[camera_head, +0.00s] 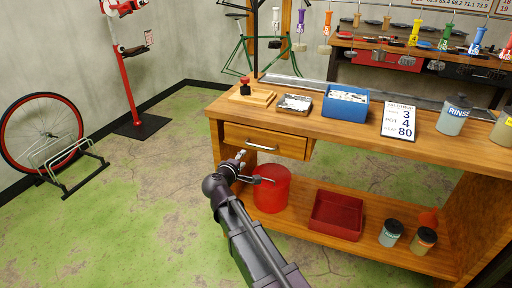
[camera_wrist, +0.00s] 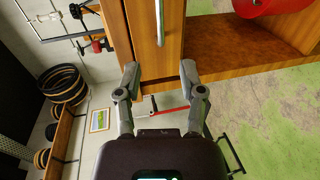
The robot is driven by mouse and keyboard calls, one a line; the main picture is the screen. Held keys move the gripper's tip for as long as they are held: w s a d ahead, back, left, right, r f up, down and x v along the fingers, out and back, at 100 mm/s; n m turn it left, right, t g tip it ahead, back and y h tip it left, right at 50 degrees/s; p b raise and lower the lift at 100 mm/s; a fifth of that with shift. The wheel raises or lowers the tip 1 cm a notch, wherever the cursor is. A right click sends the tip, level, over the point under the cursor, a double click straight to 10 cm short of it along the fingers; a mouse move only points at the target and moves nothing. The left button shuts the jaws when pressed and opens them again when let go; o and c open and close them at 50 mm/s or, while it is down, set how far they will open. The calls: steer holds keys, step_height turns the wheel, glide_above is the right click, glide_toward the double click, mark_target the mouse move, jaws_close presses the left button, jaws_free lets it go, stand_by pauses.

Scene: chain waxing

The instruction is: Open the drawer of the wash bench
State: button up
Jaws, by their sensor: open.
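The wash bench (camera_head: 345,124) is a wooden bench with a lower shelf. Its drawer (camera_head: 236,134) is under the left end of the top and looks shut or nearly so. A silver bar handle (camera_head: 262,146) runs across the drawer front. In the wrist view the handle (camera_wrist: 160,22) stands upright on the drawer front (camera_wrist: 146,45). My gripper (camera_head: 256,168) is just below and in front of the drawer. In the wrist view my gripper (camera_wrist: 159,72) is open and empty, with the handle in line with the gap between its fingers, apart from both fingertips.
A red bucket (camera_head: 271,190), a red bin (camera_head: 336,215) and small jars (camera_head: 391,233) stand on the lower shelf. A blue box (camera_head: 345,106), a metal tray (camera_head: 294,103) and a sign (camera_head: 398,121) are on top.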

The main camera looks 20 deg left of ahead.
mark_target(255, 146)
steer(key=b+x, duration=0.2)
steer(key=x, duration=1.1)
steer(key=shift+w+b, duration=0.25)
steer(key=shift+b, duration=0.1)
steer(key=shift+c, duration=0.2)
jaws_close()
